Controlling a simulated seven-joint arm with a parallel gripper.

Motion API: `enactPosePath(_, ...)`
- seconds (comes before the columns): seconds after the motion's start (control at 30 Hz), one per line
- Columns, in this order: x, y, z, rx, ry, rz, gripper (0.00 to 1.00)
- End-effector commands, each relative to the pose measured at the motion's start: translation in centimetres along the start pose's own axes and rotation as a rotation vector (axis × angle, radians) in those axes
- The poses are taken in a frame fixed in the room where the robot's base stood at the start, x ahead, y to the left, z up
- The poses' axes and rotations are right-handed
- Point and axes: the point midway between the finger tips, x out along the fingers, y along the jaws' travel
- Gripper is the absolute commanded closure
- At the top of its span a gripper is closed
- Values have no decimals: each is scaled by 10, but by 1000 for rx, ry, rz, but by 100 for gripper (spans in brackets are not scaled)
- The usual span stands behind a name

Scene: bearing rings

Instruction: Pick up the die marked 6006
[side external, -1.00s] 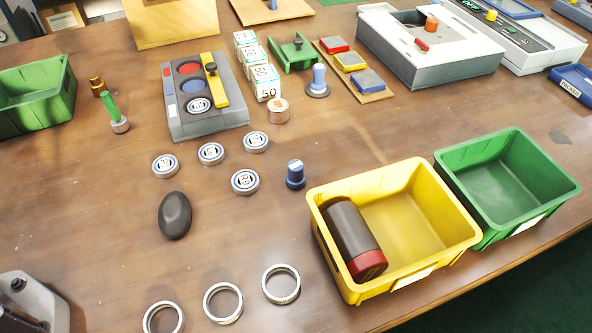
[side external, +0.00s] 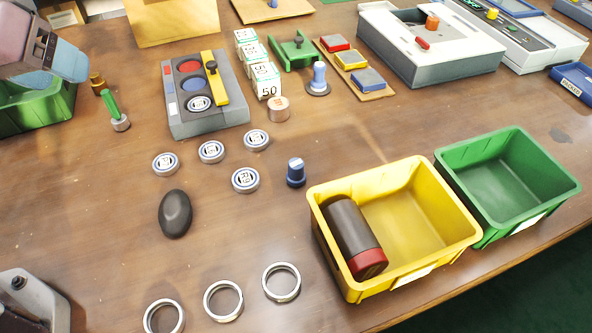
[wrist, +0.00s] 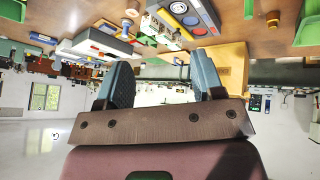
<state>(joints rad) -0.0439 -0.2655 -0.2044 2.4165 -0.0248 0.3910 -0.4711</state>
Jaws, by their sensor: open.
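Several round grey dies with white, blue-ringed faces lie on the table: one at left (side external: 165,164), one in the middle (side external: 211,152), one upper right (side external: 256,140) and one lower (side external: 245,180). Another die (side external: 199,104) sits in the grey holder (side external: 207,123). Their markings are too small to read, so I cannot tell which is 6006. My gripper (side external: 72,62) is raised at the upper left over the green bin, away from the dies. In the wrist view my gripper (wrist: 163,76) shows two blue fingers spread apart with nothing between them.
White numbered blocks (side external: 266,82) stand right of the holder. A black oval object (side external: 175,214), a blue knob (side external: 295,174) and metal rings (side external: 223,301) lie nearby. A yellow bin (side external: 420,214) holds a dark cylinder (side external: 352,236); a green bin (side external: 508,183) stands beside it.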

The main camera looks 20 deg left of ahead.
Motion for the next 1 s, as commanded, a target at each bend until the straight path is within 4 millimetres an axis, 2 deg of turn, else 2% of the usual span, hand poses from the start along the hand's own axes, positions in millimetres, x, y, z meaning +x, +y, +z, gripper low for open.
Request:
enactPosePath(0.03,22,10,1,-59,-12,25,38)
enactPosePath(0.2,86,50,9,-312,-26,155,38)
enactPosePath(0.4,149,95,36,-693,-103,326,38)
enactPosePath(0.5,173,115,53,-918,-159,407,38)
enactPosePath(0.73,214,148,91,-1519,-298,562,38)
enactPosePath(0.9,233,156,112,-1996,-367,640,38)
enactPosePath(1.0,239,154,120,-2224,-380,672,38)
